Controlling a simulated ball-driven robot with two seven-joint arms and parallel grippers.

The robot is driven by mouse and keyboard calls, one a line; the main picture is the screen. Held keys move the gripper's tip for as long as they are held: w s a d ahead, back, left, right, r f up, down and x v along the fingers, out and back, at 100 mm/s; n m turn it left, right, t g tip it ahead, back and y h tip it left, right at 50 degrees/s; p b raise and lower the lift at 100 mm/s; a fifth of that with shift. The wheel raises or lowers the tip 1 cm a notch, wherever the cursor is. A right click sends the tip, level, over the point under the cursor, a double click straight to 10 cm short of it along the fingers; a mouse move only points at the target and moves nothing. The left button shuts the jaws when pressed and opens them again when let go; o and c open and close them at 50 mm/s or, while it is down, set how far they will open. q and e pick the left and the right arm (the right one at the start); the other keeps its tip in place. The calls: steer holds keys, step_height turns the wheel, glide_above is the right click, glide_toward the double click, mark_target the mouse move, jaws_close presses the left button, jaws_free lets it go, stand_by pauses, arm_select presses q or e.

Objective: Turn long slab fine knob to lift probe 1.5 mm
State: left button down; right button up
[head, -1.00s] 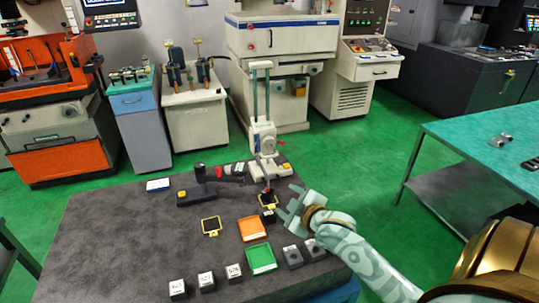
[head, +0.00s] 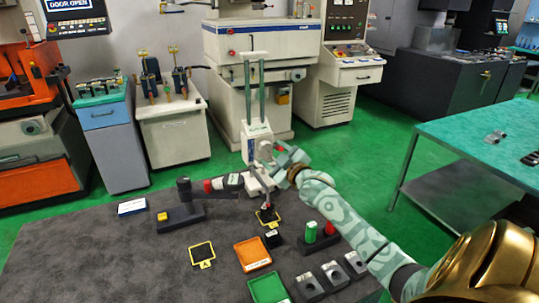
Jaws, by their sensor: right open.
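A white measuring stand (head: 258,135) with tall upright rods stands at the back right of the dark table. A thin probe arm reaches down from it toward a small dark square with a yellow rim (head: 268,217). My right gripper (head: 281,156) is open and empty at the right side of the stand's head. I cannot tell whether it touches the stand. A low black slab-like stand (head: 180,216) with an upright post and a yellow block lies to the left. The fine knob is too small or hidden to make out. My left gripper is not in view.
An orange tray (head: 252,253) and a green tray (head: 268,288) lie in front. A green cylinder (head: 311,232), a red one (head: 330,229) and several grey blocks (head: 333,274) are near my right arm.

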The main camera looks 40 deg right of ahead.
steer(key=shift+w+d+f, duration=0.15)
steer(key=shift+w+d, duration=0.05)
steer(key=shift+w, duration=0.9)
steer(key=shift+s, duration=0.1)
steer(key=c, duration=1)
steer(key=shift+r+m+p, duration=0.3)
steer(key=shift+m+p, duration=0.4)
steer(key=shift+p, duration=0.4)
steer(key=shift+f, duration=0.25)
steer(key=o, duration=1)
